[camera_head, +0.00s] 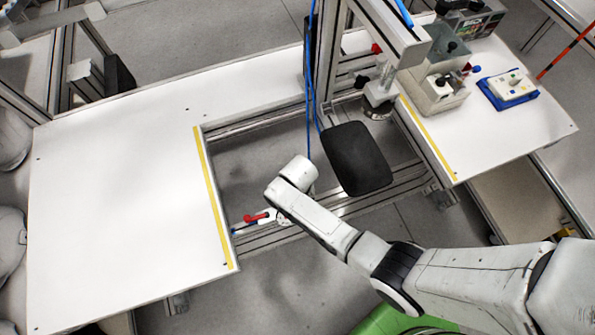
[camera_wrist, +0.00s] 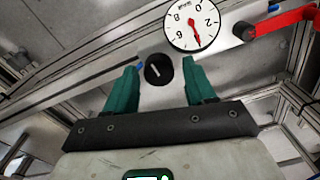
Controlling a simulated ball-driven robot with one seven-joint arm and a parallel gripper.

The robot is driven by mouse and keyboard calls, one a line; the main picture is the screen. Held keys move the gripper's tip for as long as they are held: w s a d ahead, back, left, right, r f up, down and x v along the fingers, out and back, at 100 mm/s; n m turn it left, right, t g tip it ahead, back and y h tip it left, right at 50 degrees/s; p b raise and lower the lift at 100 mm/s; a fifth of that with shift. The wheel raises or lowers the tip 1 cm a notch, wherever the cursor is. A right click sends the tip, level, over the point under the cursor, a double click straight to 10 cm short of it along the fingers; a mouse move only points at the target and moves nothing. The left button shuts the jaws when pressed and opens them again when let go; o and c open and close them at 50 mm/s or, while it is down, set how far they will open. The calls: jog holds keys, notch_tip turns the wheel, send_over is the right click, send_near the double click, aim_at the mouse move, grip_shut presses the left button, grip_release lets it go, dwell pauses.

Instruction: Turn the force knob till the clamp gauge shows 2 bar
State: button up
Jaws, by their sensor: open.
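In the wrist view the round white gauge (camera_wrist: 192,25) sits at the top, partly cut off by the picture edge. Its red needle points down and slightly right; the small numerals are hard to read, so I cannot tell the exact value. The black force knob (camera_wrist: 158,69) with a white mark sits below and left of the gauge. My gripper (camera_wrist: 160,76) has its two green fingers open, one on each side of the knob, with gaps showing between. I cannot tell the depth to the knob. In the head view my wrist hides the gripper and knob.
A red lever (camera_wrist: 285,22) stands right of the gauge; it also shows in the head view (camera_head: 257,217). A dark pad (camera_head: 357,158) hangs close right of my wrist. The white table (camera_head: 120,190) on the left is clear. Blue hoses hang behind.

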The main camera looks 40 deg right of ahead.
jog(key=m, duration=0.3)
jog(key=shift+a+f+b, duration=0.1)
jog(key=shift+f+b, duration=0.05)
jog(key=shift+b, duration=0.15)
jog(key=m+b, duration=0.1)
jog(key=m, duration=0.3)
jog(key=m+b, duration=0.2)
jog(key=m, duration=0.4)
notch_tip(320, 180, up, 11)
jog(key=p, duration=0.1)
jog(key=shift+s+m, duration=0.2)
jog(key=shift+m, duration=0.1)
jog(key=shift+d, duration=0.2)
